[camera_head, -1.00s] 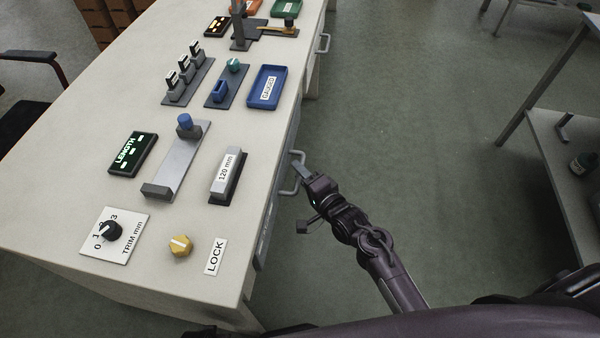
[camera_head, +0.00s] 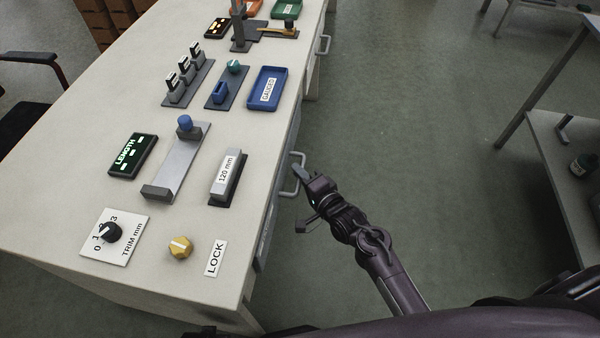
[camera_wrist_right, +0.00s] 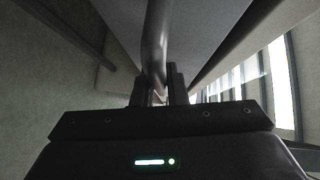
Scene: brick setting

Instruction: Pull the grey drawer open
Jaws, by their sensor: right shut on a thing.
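The grey drawer (camera_head: 265,235) is set in the right side of the bench, under the bench top, and only a narrow part of its front shows. Its metal bar handle (camera_head: 297,160) sticks out from that side. My right gripper (camera_head: 301,176) is at the handle. In the right wrist view the handle (camera_wrist_right: 156,45) runs down between the fingers of my right gripper (camera_wrist_right: 159,90), which are shut on it. The drawer front (camera_wrist_right: 195,30) shows beyond the handle. I see no gap that tells the drawer is open. My left gripper is not in view.
The bench top (camera_head: 60,200) carries a trim dial (camera_head: 112,232), a yellow knob (camera_head: 180,247), a 120 mm block (camera_head: 228,172) and a blue tray (camera_head: 267,88). The floor (camera_head: 420,150) right of the bench is clear. A side table (camera_head: 565,150) stands at the far right.

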